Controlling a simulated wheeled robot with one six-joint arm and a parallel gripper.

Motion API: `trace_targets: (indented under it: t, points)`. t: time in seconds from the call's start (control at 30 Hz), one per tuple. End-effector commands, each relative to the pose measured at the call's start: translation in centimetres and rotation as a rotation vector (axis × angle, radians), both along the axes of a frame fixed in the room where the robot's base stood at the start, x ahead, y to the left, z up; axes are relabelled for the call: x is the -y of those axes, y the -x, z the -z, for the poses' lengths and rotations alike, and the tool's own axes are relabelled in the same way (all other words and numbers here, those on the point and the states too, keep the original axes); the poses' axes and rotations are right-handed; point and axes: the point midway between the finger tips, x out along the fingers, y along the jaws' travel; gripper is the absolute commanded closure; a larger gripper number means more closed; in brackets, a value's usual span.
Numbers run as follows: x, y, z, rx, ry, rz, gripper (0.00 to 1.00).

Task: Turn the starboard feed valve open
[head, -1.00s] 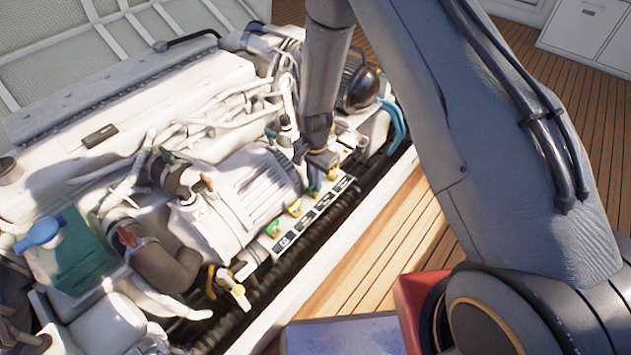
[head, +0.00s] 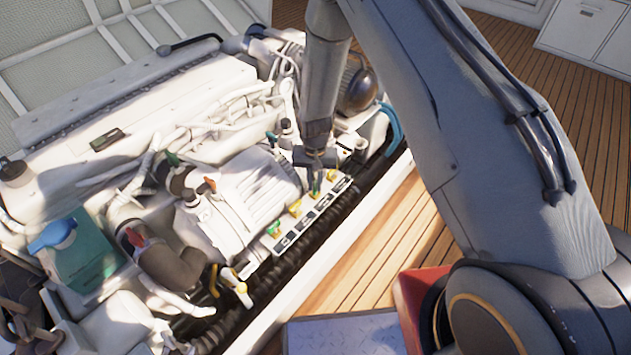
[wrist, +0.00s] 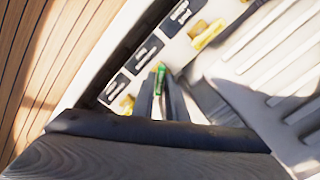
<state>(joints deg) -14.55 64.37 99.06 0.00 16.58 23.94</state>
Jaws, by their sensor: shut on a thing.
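A row of small valves stands along a white strip with black labels (head: 308,216) at the engine's near side. The label words are too small to read, so I cannot tell by name which is the starboard feed valve. My gripper (head: 315,183) is at a valve with a green handle (wrist: 160,76), between two yellow-handled valves. In the wrist view, my gripper (wrist: 160,92) has its two dark fingers shut on this green handle near their tips. A yellow handle (wrist: 206,36) shows on one side and another (wrist: 127,103) on the other, partly hidden by my gripper.
Another green handle (head: 274,228) is at the strip's near end. A ribbed black hose (head: 300,245) runs beside the strip, with the white hatch edge and wooden deck (head: 372,250) beyond. The ribbed engine cover (head: 245,190) rises close on the other side.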

Motion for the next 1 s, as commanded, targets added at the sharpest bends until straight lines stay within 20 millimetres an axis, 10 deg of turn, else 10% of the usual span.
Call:
trace_targets:
  t: [1.0]
  points:
    - [0.03, 0.01, -0.04, 0.0, 0.0, -0.862, 1.0]
